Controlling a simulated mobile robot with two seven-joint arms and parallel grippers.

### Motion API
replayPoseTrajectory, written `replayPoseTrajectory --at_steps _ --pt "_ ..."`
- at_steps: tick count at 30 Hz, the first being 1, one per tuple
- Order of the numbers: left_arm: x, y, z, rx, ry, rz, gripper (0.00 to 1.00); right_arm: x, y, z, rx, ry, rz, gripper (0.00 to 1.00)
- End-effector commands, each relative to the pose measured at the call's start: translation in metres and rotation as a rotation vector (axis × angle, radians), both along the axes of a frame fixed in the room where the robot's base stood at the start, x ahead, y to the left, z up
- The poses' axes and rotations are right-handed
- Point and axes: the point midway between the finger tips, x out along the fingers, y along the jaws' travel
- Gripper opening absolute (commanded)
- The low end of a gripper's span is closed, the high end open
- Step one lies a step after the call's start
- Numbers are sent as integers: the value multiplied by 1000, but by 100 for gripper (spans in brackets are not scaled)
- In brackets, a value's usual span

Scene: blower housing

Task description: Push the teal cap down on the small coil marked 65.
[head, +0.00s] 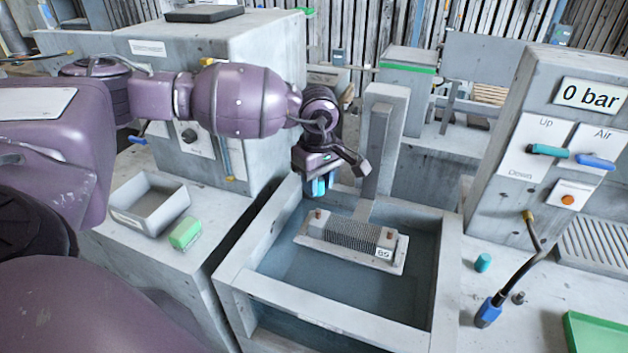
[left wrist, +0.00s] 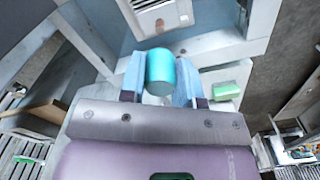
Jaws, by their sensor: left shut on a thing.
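My left gripper (head: 320,186) is shut on a teal cap (left wrist: 161,72), which sits between its blue fingers in the left wrist view. In the head view the gripper hangs above the tank's back left edge, above and apart from the coil. The small coil (head: 348,234) lies on a pale plate over the tank, with a copper stub near each end. Its tag (head: 384,253) appears upside down and seems to read 65. The coil's end with a stub also shows in the left wrist view (left wrist: 160,22). My right gripper is not in view.
A second teal cap (head: 483,263) stands on the right bench near a blue-ended hose (head: 487,313). The tank (head: 330,319) has raised walls, and a post (head: 382,140) rises behind the coil. A grey bin (head: 150,207) and green block (head: 185,233) are left. The gauge (head: 590,96) reads 0 bar.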

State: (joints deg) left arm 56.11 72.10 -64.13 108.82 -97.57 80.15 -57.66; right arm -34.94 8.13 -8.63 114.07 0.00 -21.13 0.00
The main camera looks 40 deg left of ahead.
Motion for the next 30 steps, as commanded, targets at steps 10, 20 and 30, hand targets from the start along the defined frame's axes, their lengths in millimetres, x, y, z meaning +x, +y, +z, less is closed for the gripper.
replayPoseTrajectory --at_steps 10,20,30 --pt "0 0 -15 -1 1 -7 8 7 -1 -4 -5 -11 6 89" --pt "0 0 -37 1 2 -7 8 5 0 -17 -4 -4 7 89" --pt "0 0 -40 -1 0 -7 8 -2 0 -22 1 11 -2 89"
